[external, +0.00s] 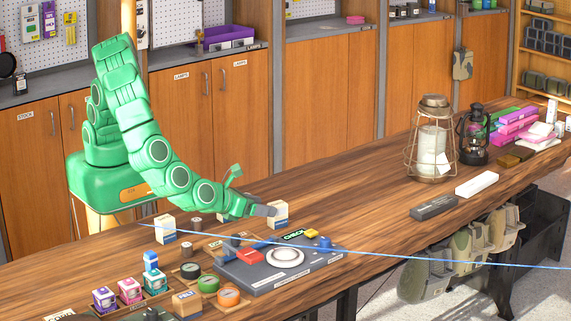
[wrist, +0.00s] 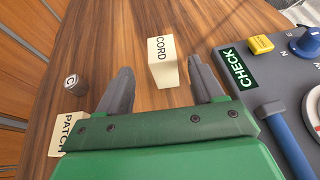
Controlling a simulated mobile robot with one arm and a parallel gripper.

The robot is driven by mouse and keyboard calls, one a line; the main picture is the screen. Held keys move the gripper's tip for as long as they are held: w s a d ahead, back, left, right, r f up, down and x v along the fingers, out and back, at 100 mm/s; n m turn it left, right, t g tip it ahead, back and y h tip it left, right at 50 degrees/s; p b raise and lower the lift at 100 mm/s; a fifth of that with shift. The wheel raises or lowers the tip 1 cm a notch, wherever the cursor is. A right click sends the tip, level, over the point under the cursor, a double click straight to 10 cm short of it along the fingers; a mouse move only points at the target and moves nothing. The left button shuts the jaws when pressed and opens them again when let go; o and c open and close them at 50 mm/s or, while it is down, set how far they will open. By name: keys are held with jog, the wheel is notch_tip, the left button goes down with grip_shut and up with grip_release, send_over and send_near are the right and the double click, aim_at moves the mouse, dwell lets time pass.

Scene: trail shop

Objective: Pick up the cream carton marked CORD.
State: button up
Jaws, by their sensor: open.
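The cream carton marked CORD (wrist: 162,72) stands on the wooden counter, ahead of my gripper in the wrist view. It also shows in the external view (external: 281,214), right at the fingertips and partly covered by a finger. My green gripper (external: 262,209) is low over the counter with its grey fingers open. In the wrist view my gripper (wrist: 160,66) has one finger on each side of the carton, with a gap showing on both sides. I see no finger touching it.
A cream carton marked PATCH (wrist: 68,135) and a small grey can (wrist: 71,81) stand to the left. To the right is a CHECK panel (wrist: 235,70) with a yellow block (wrist: 260,44) and blue knob (wrist: 305,42). Bare counter lies beyond the CORD carton.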

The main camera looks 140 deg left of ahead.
aim_at(278, 215)
jog(key=shift+x, duration=3.05)
jog(key=shift+w+d, duration=0.1)
jog(key=shift+w, duration=0.05)
jog(key=c, duration=1.1)
